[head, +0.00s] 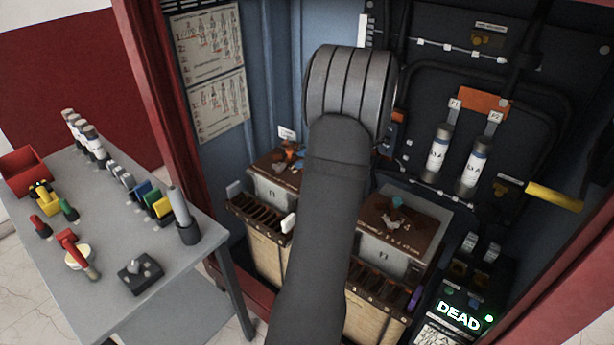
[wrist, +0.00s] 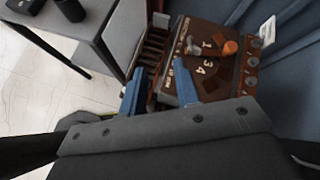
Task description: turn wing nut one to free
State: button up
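A brown terminal board (wrist: 222,80) with white numbers fills the upper middle of the wrist view. The numeral 1 is beside an orange knob-like piece (wrist: 230,47); I cannot tell whether this piece is wing nut one. In the head view the same kind of board (head: 262,163) tops the left transformer box, partly behind my arm. My gripper (wrist: 158,88) has two blue fingers standing well apart. They are at the board's near left edge, with nothing seen between them.
A second box with a brown top (head: 405,222) stands to the right. A grey table (head: 120,215) with fuses and tools is at left. Cabinet walls close in the space. A sign (head: 459,317) reads DEAD. A yellow bar (head: 553,196) sticks out at right.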

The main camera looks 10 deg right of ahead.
jog(key=s+a+r+n+h, duration=0.1)
jog(key=s+r+n+h, duration=0.1)
jog(key=s, duration=1.1)
jog(key=shift+r+h, duration=0.4)
jog(key=shift+r, duration=0.5)
jog(key=shift+w, duration=0.1)
notch_tip(320, 180, up, 3)
jog(key=g+h, duration=0.5)
jog(key=h, duration=0.2)
send_over(279, 164)
jog(key=shift+n, duration=0.3)
notch_tip(279, 164, down, 18)
jog(key=shift+w+r, duration=0.1)
jog(key=shift+r, duration=0.15)
grip_shut()
